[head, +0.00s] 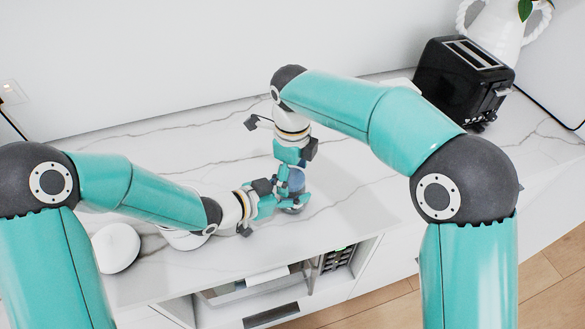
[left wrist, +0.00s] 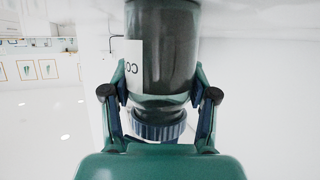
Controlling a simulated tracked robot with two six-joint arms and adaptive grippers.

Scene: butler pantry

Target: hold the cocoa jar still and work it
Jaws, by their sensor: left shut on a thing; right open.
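The cocoa jar (head: 297,181) stands upright on the marble counter, mostly covered by my grippers in the head view. In the left wrist view the jar (left wrist: 165,60) is dark, with a white label showing the letters "CO" and a ribbed blue lid (left wrist: 158,130). My left gripper (head: 284,201) is shut on the jar, with a finger on each side of it in the left wrist view (left wrist: 160,105). My right gripper (head: 292,165) is open and points down from above at the lid. Whether its fingers touch the lid is hidden.
A black toaster (head: 462,80) stands at the back right, with a white rope-handled vase (head: 500,30) behind it. A white rounded object (head: 116,248) lies at the front left. Below the counter (head: 345,215) is an open shelf space (head: 255,290). The counter right of the jar is clear.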

